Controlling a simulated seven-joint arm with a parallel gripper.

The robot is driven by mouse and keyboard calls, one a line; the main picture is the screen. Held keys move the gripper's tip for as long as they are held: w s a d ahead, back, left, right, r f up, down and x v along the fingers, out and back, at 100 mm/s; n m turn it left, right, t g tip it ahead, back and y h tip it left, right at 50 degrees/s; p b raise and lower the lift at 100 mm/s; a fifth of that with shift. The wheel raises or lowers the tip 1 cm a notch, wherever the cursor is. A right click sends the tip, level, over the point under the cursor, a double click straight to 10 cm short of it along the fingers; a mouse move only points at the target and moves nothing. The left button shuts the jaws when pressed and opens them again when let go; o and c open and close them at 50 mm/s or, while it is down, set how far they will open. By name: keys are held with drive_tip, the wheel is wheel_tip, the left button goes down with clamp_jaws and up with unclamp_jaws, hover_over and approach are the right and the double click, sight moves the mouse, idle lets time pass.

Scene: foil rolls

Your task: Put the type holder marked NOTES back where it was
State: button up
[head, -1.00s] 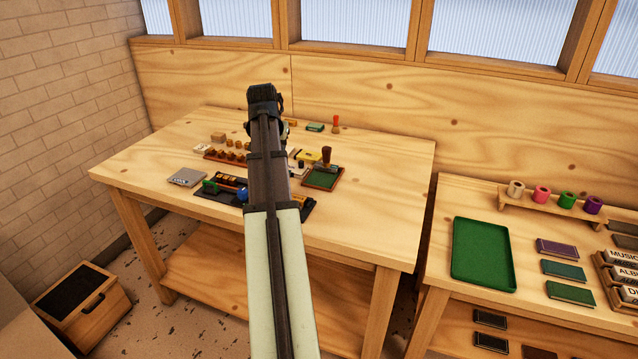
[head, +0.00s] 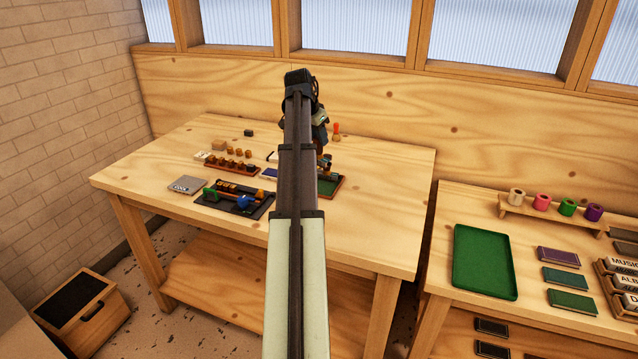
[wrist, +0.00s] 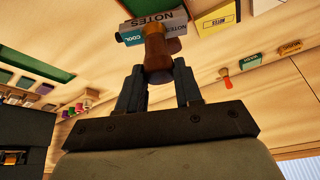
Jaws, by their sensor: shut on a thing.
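My gripper (wrist: 158,74) is shut on the brown wooden handle of the type holder (wrist: 155,45) in the wrist view. The holder's block end has a grey face and a teal face, with NOTES and COOL lettering. In the head view my gripper (head: 320,125) is over the right part of the left table, and the holder (head: 325,164) shows partly below it, by the green pad in a wooden frame (head: 329,186). My arm hides part of this area. I cannot tell whether the holder touches anything below.
A yellow box (wrist: 215,18) lies close beside the holder in the wrist view. A dark tray (head: 262,207) with coloured parts and a rack of wooden stamps (head: 232,167) lie to the left. The table's front is clear.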

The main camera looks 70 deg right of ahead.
sight(318, 162)
wheel_tip(318, 162, down, 10)
drive_tip(key=shift+r, duration=0.1)
idle(0.4)
drive_tip(key=o, duration=0.9)
drive_tip(key=v, duration=1.2)
